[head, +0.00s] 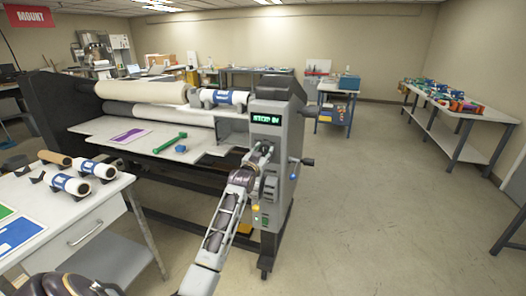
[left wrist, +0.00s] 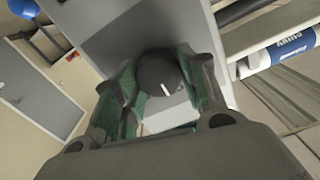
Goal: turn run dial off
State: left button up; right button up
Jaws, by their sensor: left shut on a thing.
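The laminator's grey end cabinet (head: 281,135) stands in the middle of the head view. A small display (head: 267,119) with green text, too small to read surely, is near its top. My left gripper (head: 262,150) reaches the cabinet's front just below the display. In the left wrist view, the run dial (left wrist: 158,74) is a round black knob with a white pointer mark. The left gripper's green-padded fingers (left wrist: 160,85) are shut on it, one on each side. In the head view the gripper mostly hides the dial. My right gripper is not in view.
A crank handle (head: 302,161) sticks out from the cabinet's right side. Small buttons (head: 257,213) sit low on its front. A green tool (head: 170,143) lies on the laminator's bed (head: 105,130). A worktable with rolls (head: 105,190) is at left.

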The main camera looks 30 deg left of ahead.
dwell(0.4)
pick_arm(q)
jog(key=o, duration=1)
jog(key=shift+s, duration=0.1)
jog(key=shift+v, duration=5.9)
jog(key=shift+f, duration=0.1)
